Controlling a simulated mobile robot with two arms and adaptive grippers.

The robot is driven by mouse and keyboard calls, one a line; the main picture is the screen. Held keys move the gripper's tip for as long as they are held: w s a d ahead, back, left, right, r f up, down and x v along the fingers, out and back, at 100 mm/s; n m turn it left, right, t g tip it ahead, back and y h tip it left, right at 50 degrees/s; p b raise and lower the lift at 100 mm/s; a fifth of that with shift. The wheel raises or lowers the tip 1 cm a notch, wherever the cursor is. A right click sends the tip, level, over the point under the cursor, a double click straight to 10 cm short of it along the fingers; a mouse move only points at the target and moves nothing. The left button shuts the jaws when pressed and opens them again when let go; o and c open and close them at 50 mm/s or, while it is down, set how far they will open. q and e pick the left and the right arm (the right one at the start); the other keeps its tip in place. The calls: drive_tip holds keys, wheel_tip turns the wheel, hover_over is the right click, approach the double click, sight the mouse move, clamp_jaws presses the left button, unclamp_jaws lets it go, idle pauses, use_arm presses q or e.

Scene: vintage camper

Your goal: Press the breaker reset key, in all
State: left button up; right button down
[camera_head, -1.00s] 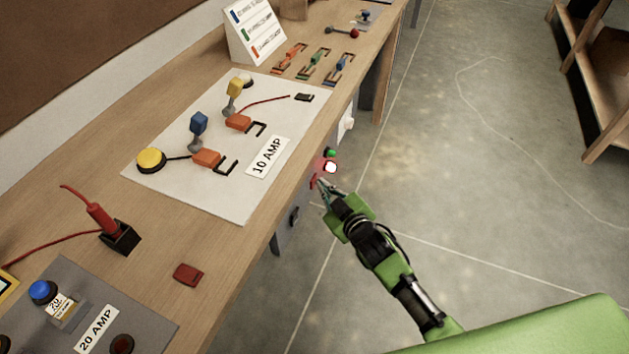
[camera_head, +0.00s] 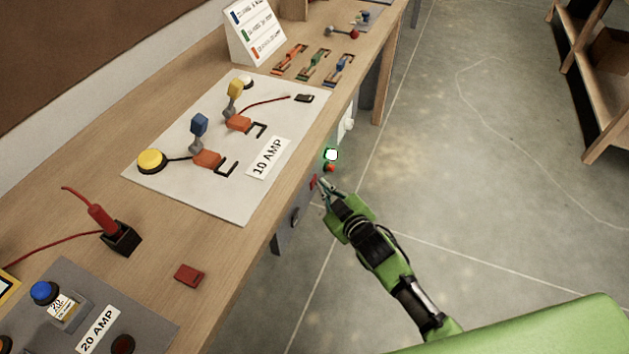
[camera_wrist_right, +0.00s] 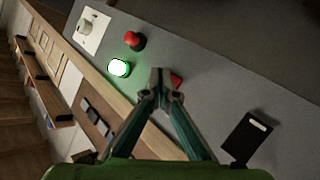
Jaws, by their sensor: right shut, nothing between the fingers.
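The breaker box is a grey panel (camera_wrist_right: 215,82) on the front side of the bench. A red key (camera_wrist_right: 176,80) on it sits right behind my right gripper's fingertips and is partly hidden by them. It also shows as a small red spot in the head view (camera_head: 313,182). My right gripper (camera_wrist_right: 158,75) is shut and empty, its tips at or very close to the key; whether they touch it I cannot tell. It also shows in the head view (camera_head: 322,184). The green lamp (camera_wrist_right: 119,68) glows brightly. The red lamp (camera_wrist_right: 135,40) beside it is unlit. My left gripper is out of view.
The panel also carries a white knob (camera_wrist_right: 88,27) and a black switch (camera_wrist_right: 248,137). The wooden bench (camera_head: 240,255) above holds a white 10 AMP board (camera_head: 165,190) and a grey 20 AMP board (camera_head: 150,330). The floor to the right (camera_head: 470,180) is clear.

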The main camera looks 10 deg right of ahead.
drive_tip(key=shift+s+d, duration=0.25)
drive_tip(key=shift+d, duration=0.15)
drive_tip(key=s+d, duration=0.1)
drive_tip(key=s+d+p, duration=0.1)
drive_tip(key=d+p, duration=0.1)
drive_tip(key=d, duration=0.1)
drive_tip(key=shift+s+d, duration=0.1)
drive_tip(key=shift+s, duration=0.3)
idle(0.7)
drive_tip(key=s+d+f+m+g+h, duration=0.1)
drive_tip(key=s+d+f+g, duration=0.1)
drive_tip(key=s+f, duration=0.65)
drive_tip(key=s+d+f+m+g+h, duration=0.1)
drive_tip(key=s+f+g, duration=0.3)
drive_tip(key=f, duration=0.7)
drive_tip(key=s+d+f+m+g+h, duration=0.1)
drive_tip(key=s+d+f, duration=0.1)
drive_tip(key=s+f, duration=0.7)
drive_tip(key=s+f+m+g, duration=0.1)
drive_tip(key=s+f, duration=0.3)
drive_tip(key=s, duration=0.5)
drive_tip(key=s+f+g, duration=0.3)
drive_tip(key=s+f, duration=0.1)
drive_tip(key=s, duration=0.5)
drive_tip(key=s+f+m+g, duration=0.1)
drive_tip(key=s+f+g, duration=0.1)
drive_tip(key=s+f, duration=0.3)
drive_tip(key=s, duration=0.4)
drive_tip(key=shift+s+m, duration=0.25)
drive_tip(key=shift+m, duration=0.05)
